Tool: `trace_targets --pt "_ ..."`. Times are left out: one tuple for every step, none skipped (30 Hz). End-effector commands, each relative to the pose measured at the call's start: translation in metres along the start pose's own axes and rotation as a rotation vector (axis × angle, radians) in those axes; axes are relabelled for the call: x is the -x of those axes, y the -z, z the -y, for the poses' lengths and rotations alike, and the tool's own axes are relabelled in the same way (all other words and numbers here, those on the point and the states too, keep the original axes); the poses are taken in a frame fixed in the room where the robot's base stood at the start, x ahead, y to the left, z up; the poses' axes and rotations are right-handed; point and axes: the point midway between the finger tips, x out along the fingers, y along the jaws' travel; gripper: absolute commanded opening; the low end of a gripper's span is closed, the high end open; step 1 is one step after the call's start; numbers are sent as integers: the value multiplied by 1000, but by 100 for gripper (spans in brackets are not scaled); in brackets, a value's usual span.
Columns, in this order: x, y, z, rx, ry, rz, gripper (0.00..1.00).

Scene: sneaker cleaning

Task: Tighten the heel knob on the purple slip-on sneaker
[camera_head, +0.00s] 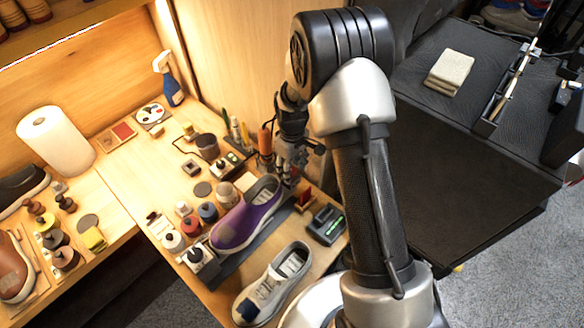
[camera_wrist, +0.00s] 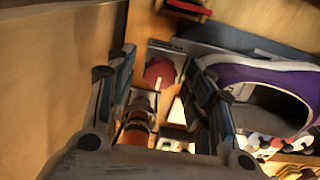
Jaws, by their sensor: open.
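The purple slip-on sneaker (camera_head: 245,215) lies on a dark strip on the wooden bench, its heel towards my gripper (camera_head: 290,165). In the wrist view the purple sneaker (camera_wrist: 245,74) is at the right, partly cut off. A red knob (camera_wrist: 159,72) with a pale line on it sits on a light plate near the heel end. It appears between my gripper's fingertips (camera_wrist: 162,62), with space on both sides. My gripper is open and holds nothing. Whether the fingers are level with the knob is unclear. In the head view my gripper hides the knob.
An orange-handled tool (camera_head: 265,141) stands close beside my gripper, near the wooden panel. Several small jars and a paper roll (camera_head: 55,140) occupy the bench at left.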

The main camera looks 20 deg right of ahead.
Motion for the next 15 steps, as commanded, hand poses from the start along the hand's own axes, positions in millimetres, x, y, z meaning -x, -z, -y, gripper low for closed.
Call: trace_targets --pt "0 0 0 0 0 0 48" --pt "0 0 0 0 0 0 48" --pt "0 0 0 0 0 -1 48" --pt "0 0 0 0 0 -1 48" --pt "0 0 0 0 0 -1 48" --pt "0 0 0 0 0 -1 46" --pt "0 0 0 0 0 -1 44" --pt "0 0 0 0 0 -1 42" --pt "0 0 0 0 0 -1 39" --pt "0 0 0 0 0 -1 37" --pt "0 0 0 0 0 0 35" --pt "1 0 0 0 0 0 32" --pt "1 0 0 0 0 -1 30" --pt "1 0 0 0 0 0 28" --pt "1 0 0 0 0 0 26"
